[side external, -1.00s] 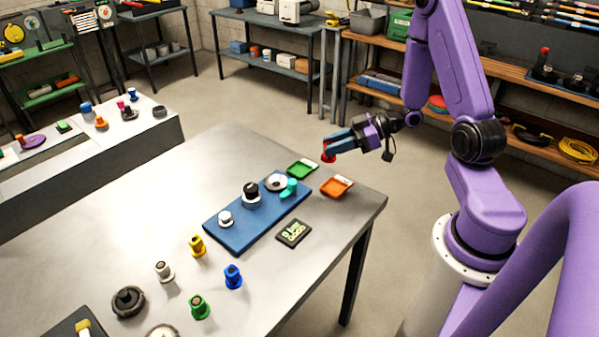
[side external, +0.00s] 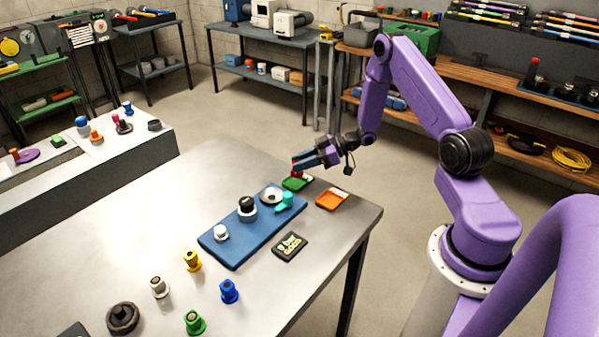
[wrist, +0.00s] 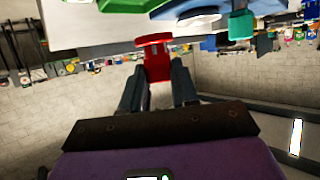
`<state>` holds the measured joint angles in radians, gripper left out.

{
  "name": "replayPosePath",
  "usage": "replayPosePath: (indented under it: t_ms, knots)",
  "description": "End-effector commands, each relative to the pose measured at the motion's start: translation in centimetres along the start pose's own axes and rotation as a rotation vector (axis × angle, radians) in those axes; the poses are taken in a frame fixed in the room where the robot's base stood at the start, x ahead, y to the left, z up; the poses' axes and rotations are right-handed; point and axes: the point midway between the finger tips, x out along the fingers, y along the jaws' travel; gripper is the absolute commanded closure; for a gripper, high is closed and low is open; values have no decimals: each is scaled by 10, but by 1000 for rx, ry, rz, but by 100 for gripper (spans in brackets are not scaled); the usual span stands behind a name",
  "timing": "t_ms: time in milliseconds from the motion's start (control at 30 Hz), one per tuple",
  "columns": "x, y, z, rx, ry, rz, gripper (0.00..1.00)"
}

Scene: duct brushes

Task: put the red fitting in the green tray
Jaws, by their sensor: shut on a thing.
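The red fitting (side external: 297,168) is held between the fingertips of my gripper (side external: 308,161), which is shut on it. In the side view the fitting appears at the green tray (side external: 293,185), over its far part. I cannot tell whether it touches the tray. In the wrist view the red fitting (wrist: 155,58) sits between the two fingers of my gripper (wrist: 157,80), with its flanged end pointing away from the palm. The green tray (wrist: 85,8) shows at the top left of the wrist view, partly cut off.
An orange tray (side external: 332,199) lies right of the green tray. A blue board (side external: 240,240) with several fittings and a teal piece (side external: 284,202) lies in front. Yellow (side external: 192,262), blue (side external: 229,292) and green (side external: 194,322) fittings stand nearer.

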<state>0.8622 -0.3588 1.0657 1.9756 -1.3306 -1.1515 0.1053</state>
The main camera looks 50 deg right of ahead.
Motion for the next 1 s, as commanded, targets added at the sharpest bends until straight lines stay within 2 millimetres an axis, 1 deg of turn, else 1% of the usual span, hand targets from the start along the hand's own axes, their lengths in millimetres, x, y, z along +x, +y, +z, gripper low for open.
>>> replayPosePath:
  t_ms: [267, 400, 533, 933, 967, 1000]
  knots:
    - [12, 10, 11, -1, 1, 0, 100]
    - [18, 11, 27, 1, 0, -1, 100]
    - [22, 10, 37, 1, 1, -1, 100]
    - [24, 11, 41, -1, 1, 0, 100]
    - [24, 11, 41, -1, 1, 0, 65]
    - [24, 11, 41, -1, 1, 0, 52]
